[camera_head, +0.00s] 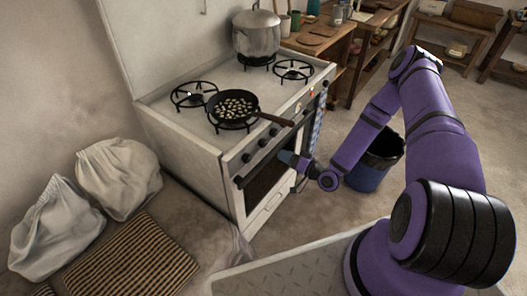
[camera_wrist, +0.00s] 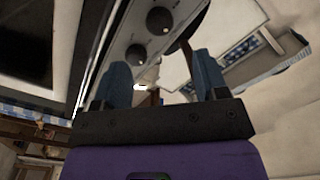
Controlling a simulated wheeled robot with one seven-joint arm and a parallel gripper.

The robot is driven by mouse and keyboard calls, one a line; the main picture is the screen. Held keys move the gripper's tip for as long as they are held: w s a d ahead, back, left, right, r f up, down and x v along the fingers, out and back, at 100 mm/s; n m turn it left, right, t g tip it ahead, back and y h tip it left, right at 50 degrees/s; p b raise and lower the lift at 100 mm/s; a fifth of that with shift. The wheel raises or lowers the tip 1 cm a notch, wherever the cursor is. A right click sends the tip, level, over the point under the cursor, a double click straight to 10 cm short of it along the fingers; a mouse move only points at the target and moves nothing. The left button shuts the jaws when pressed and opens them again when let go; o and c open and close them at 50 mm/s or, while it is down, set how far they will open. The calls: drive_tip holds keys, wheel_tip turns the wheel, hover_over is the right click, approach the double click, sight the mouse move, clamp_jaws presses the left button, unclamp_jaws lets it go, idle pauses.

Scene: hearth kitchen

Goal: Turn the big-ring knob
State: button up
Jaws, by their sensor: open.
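The white stove (camera_head: 190,140) has a row of dark round knobs along its front panel. Two of them, a nearer knob (camera_head: 246,158) and the one beside it (camera_head: 262,144), show left of my gripper in the head view. The wrist view shows two dark knobs, an upper knob (camera_wrist: 160,20) and a lower knob (camera_wrist: 136,53), on the pale panel beyond the fingertips. I cannot tell which knob is the big-ring one. My gripper (camera_head: 286,157) is in front of the oven door, below the panel. Its blue fingers (camera_wrist: 163,75) are apart with no knob between them.
A black pan (camera_head: 233,106) with pale pieces sits on a front burner, its wooden handle (camera_head: 277,119) sticking out past the stove's front edge above my gripper. A big pot (camera_head: 256,36) stands at the back. A blue bin (camera_head: 374,165) is to the right. Sacks (camera_head: 118,175) lie left.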

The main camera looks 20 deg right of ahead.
sight(265, 145)
drive_tip(key=x, duration=1)
drive_tip(key=c, duration=0.9)
